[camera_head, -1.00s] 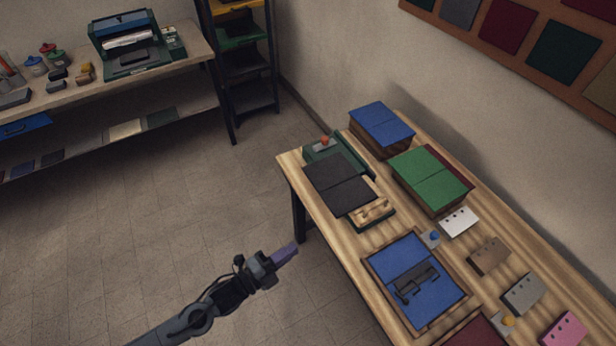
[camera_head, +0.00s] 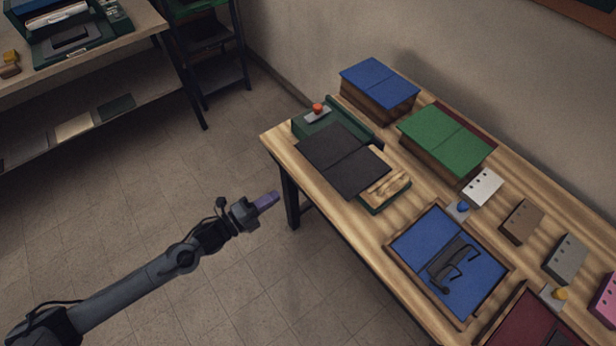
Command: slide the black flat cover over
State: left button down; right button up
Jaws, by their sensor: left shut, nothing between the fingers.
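My left gripper (camera_head: 266,200) is shut and empty. It hangs over the floor, left of the table edge and apart from the cover. My right gripper is not in view.
A green device with a red knob (camera_head: 317,110) stands behind the cover. Blue (camera_head: 379,84) and green (camera_head: 444,138) cover stacks stand towards the wall. A blue tray (camera_head: 413,222) holds dark metal parts.

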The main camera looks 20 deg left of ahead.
pick_arm(q)
jog(key=b+x, duration=0.1)
jog(key=x, duration=1.2)
jog(key=shift+w+d, duration=0.1)
jog(key=shift+d, duration=0.05)
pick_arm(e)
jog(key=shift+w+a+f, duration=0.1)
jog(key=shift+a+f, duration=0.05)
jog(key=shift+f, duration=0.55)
